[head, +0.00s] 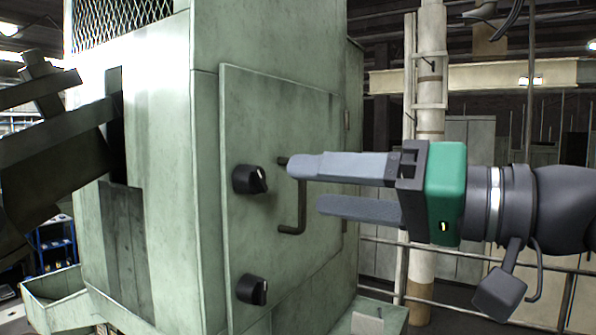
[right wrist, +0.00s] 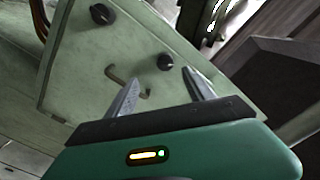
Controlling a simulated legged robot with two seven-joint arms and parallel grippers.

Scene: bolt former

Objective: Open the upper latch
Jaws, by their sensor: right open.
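The upper latch (head: 250,179) is a black knob on the pale green door of the machine, near the door's left edge. It also shows in the right wrist view (right wrist: 165,62), just beyond my fingers. My right gripper (head: 305,185) comes in from the right, open and empty, its grey fingers spread. In the head view its upper fingertip overlaps the top of the dark bent handle (head: 298,205), right of the upper latch. I cannot tell whether they touch. A visible gap separates the fingertips from the upper latch. My left gripper is not in view.
A similar lower latch (head: 252,289) sits below on the same door (head: 300,110). Dark slanted metal parts (head: 55,140) stand at the far left. A railing (head: 470,260) and a pale column (head: 430,90) stand behind my right arm.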

